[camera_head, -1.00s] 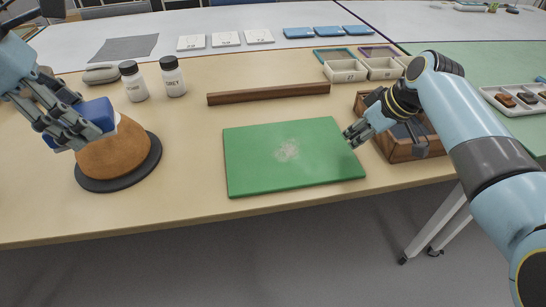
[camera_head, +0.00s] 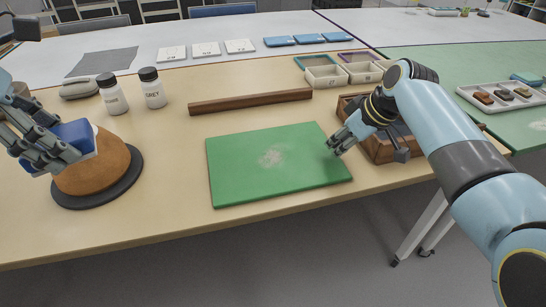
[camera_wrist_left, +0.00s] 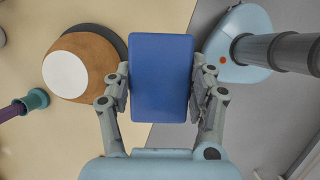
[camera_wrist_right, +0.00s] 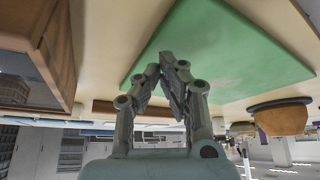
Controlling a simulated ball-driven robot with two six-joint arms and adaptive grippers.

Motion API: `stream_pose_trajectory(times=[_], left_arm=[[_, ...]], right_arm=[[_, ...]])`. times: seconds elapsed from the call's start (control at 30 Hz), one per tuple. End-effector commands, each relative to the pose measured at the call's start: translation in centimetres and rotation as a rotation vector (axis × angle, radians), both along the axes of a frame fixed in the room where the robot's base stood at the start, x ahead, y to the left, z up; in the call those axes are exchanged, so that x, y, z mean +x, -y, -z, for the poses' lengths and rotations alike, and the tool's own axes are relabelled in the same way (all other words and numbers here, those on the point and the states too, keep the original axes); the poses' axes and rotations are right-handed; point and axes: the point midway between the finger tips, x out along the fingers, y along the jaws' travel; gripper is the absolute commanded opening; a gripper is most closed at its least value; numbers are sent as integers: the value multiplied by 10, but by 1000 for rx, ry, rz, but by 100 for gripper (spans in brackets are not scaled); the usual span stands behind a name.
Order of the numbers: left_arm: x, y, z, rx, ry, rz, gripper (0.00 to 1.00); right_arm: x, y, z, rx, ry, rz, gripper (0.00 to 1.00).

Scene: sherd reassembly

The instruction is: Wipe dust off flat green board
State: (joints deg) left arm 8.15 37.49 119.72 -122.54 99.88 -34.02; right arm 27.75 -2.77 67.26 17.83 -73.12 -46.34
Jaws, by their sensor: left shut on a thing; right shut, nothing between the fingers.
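The flat green board (camera_head: 250,182) lies on the tan table, with a pale dust patch (camera_head: 271,157) near its middle. My left gripper (camera_head: 50,148) is shut on a blue block with a white underside (camera_head: 76,138), held at the far left by the brown rounded pot, apart from the board. The blue block fills the space between the fingers in the left wrist view (camera_wrist_left: 161,78). My right gripper (camera_head: 337,149) is shut and empty, over the board's right edge. In the right wrist view its fingertips (camera_wrist_right: 168,58) meet in front of the green board (camera_wrist_right: 225,50).
The brown pot (camera_head: 98,172) stands on a dark round base at left. Table between pot and board is clear.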

Motion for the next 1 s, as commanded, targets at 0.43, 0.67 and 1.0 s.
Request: stream_pose_trajectory(times=[0.43,0.67,1.0], left_arm=[[0,0,0,0,0,0,30],[0,0,1,0,0,0,30],[0,0,5,0,-1,0,30]], right_arm=[[0,0,0,0,0,0,0],[0,0,2,0,0,0,0],[0,0,9,-1,-1,0,0]])
